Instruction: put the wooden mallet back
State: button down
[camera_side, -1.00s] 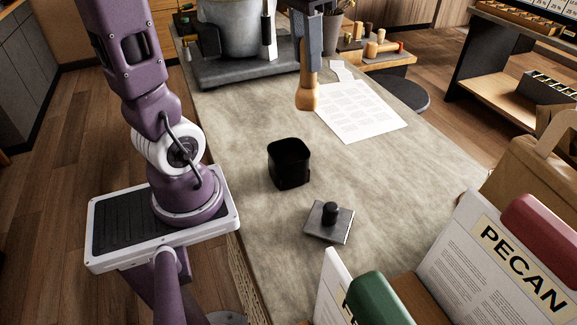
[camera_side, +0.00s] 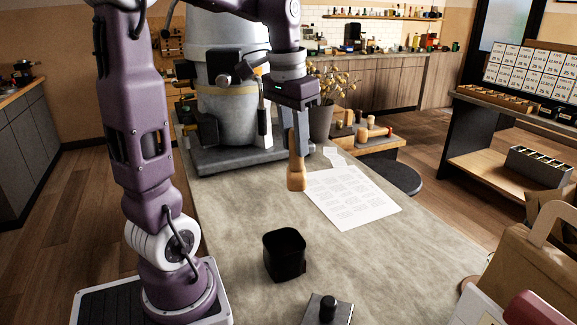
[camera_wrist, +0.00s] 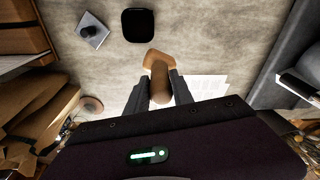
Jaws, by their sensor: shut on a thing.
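The wooden mallet (camera_side: 297,172) hangs from my gripper (camera_side: 298,128) in the side view, its wider tan end down beside the left edge of the printed sheet. In the wrist view the mallet (camera_wrist: 158,78) sits between the two dark fingers of my gripper (camera_wrist: 160,92), which are shut on it. Whether its lower end touches the counter (camera_side: 232,205) I cannot tell. A low wooden stand (camera_side: 380,147) with several wooden pieces is at the far right end of the counter.
A black open container (camera_side: 284,256) and a dark square tamper-like piece (camera_side: 326,309) are at the front. The printed sheet (camera_side: 352,195) lies right of the mallet. A large grey machine (camera_side: 228,90) and a dark vase (camera_side: 320,121) stand behind. The middle counter is clear.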

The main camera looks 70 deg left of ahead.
jog(key=s+a+f+n, duration=0.3)
jog(key=a+f+n, duration=0.1)
jog(key=a+f, duration=0.6)
jog(key=shift+a+f+n+y, duration=0.15)
jog(key=shift+a+n+y, duration=0.2)
jog(key=shift+a, duration=0.7)
notch_tip(320, 180, down, 6)
jog(key=shift+f, duration=0.45)
jog(key=c, duration=1)
grip_release()
jog(key=shift+c, duration=0.2)
jog(key=shift+r, duration=0.1)
notch_tip(320, 180, up, 7)
jog(key=shift+s+d, duration=0.3)
jog(key=shift+s, duration=0.1)
